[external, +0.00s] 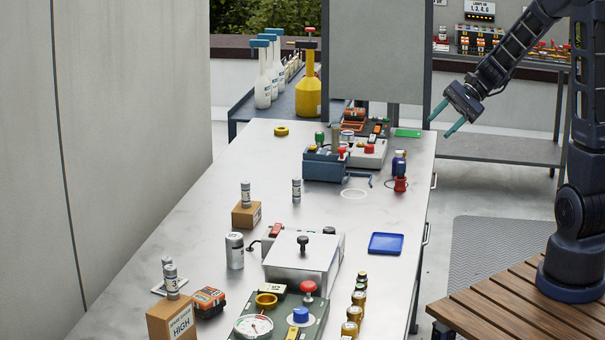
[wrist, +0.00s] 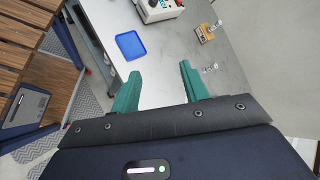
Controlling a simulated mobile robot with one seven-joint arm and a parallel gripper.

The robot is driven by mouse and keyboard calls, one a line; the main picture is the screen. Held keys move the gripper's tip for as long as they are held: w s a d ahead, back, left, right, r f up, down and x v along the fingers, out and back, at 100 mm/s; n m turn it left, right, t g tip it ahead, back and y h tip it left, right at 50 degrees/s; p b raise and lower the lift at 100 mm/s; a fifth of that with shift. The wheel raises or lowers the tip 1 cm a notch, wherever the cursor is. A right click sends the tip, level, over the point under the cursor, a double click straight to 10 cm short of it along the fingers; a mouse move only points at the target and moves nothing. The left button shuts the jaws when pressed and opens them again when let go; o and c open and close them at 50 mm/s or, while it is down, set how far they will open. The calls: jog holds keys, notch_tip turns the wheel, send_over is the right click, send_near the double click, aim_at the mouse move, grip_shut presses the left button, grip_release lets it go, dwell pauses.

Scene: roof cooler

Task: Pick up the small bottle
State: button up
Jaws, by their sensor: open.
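Several small bottles stand on the metal table, and I cannot tell which one the task means. A red bottle (external: 400,184) and a dark blue one (external: 399,161) stand near the right edge. Small grey cylinders stand on the table (external: 297,190), on a box (external: 245,193) and at the front left (external: 171,280). A row of brown bottles (external: 353,314) is at the front right. My gripper (external: 446,120) is open and empty, in the air right of the table's far end. In the wrist view its green fingers (wrist: 162,92) are apart with nothing between them.
The blue tray (external: 386,243) lies on the table and shows in the wrist view (wrist: 130,45). A silver box (external: 303,258), a blue case (external: 323,165) and a gauge panel (external: 290,318) occupy the middle and front. A grey upright panel (external: 377,60) stands at the far end.

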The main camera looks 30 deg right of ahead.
jog(key=w+d+f+m+t+y, duration=0.2)
jog(key=w+f+m+y, duration=0.15)
jog(key=w, duration=0.45)
jog(key=m+t+h, duration=0.4)
jog(key=m+t, duration=0.7)
jog(key=m, duration=0.4)
send_near(399, 152)
jog(key=shift+s+f+y, duration=0.25)
jog(key=shift+s+f, duration=0.1)
jog(key=shift+f, duration=0.1)
jog(key=shift+w+f, duration=0.1)
jog(key=x, duration=0.5)
jog(key=shift+w+d+r+x, duration=0.1)
jog(key=shift+x, duration=0.85)
jog(key=shift+w+d+r+x, duration=0.1)
jog(key=shift+x, duration=0.8)
jog(key=shift+w+d+r+x, duration=0.1)
jog(key=shift+r+x, duration=0.05)
jog(key=shift+x, duration=0.8)
jog(key=shift+s, duration=0.1)
grip_shut()
